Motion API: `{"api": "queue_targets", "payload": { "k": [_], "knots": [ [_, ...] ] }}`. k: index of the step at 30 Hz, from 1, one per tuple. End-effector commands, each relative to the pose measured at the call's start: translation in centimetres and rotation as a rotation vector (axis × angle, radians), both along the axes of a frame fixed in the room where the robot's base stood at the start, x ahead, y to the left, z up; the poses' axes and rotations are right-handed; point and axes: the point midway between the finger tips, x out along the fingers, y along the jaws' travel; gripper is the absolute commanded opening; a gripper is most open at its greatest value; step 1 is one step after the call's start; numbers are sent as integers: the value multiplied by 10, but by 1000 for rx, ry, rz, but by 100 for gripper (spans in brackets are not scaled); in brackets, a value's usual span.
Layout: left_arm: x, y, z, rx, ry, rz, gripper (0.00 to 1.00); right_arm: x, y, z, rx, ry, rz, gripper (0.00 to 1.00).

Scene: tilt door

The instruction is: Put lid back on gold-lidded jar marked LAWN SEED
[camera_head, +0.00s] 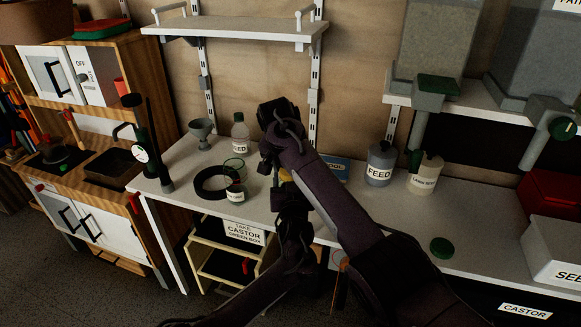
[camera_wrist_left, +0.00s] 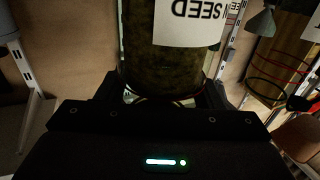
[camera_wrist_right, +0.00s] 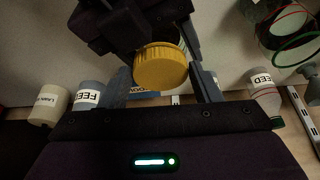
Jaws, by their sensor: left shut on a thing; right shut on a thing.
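The jar (camera_wrist_left: 172,65) shows in the left wrist view as a clear body with dark contents and a white label, upside down, ending in SEED. My left gripper (camera_wrist_left: 155,97) is shut on it. The gold lid (camera_wrist_right: 160,67) sits between the fingers of my right gripper (camera_wrist_right: 165,82), which is shut on it. A dark gripper part shows right above the lid in the right wrist view. In the head view both grippers meet over the bench, with a bit of gold at the lid (camera_head: 285,175). The arms hide the jar there, so I cannot tell whether lid and jar touch.
A FEED jar (camera_head: 380,163) and a cream jar (camera_head: 424,175) stand on the bench right of my arms. A green lid (camera_head: 442,247) lies on the bench. A clear bottle (camera_head: 240,135), a funnel (camera_head: 202,132) and a black ring (camera_head: 211,183) are at left.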

Motion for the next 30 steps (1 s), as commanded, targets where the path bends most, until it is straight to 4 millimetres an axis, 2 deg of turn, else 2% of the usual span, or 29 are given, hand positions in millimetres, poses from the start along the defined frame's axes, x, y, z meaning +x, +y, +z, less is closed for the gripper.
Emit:
{"api": "queue_targets", "payload": {
  "k": [5, 6, 10, 20, 30],
  "knots": [
    [0, -2, 0, 0, 2, -3, 0, 0, 0, 1, 1, -1, 5, 36],
    [0, -2, 0, 0, 2, -3, 0, 0, 0, 1, 1, 0, 5, 62],
    [0, -2, 0, 0, 2, -3, 0, 0, 0, 1, 1, 0, 6, 79],
    [0, -1, 0, -1, 2, -2, 0, 0, 0, 3, 0, 0, 7, 79],
    [0, -1, 0, -1, 2, -2, 0, 1, 0, 42, 2, -1, 6, 79]
  ]
}}
